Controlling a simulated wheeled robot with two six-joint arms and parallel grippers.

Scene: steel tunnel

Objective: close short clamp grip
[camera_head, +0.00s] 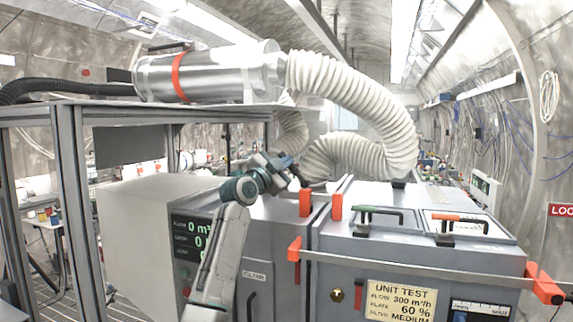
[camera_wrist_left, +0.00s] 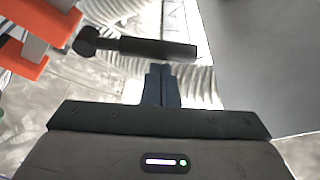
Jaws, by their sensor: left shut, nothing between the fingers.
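My left gripper (camera_head: 292,170) is above the grey unit's top, beside two upright orange clamp parts (camera_head: 306,203). In the left wrist view its fingers (camera_wrist_left: 161,84) are together, with nothing between them. A short black grip (camera_wrist_left: 150,47) with a rounded end lies across that view just beyond the fingertips. I cannot tell whether the fingertips touch it. Orange clamp parts (camera_wrist_left: 28,52) with a pale piece show at that view's upper left. In the head view the grip is mostly hidden by the gripper. My right gripper is not in view.
A white ribbed hose (camera_head: 370,100) arches over the unit from a steel cylinder (camera_head: 205,75) on a frame. A long bar (camera_head: 410,262) with orange ends crosses the unit's front. Green (camera_head: 378,212) and orange-topped (camera_head: 460,219) handles stand on the lid at right.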

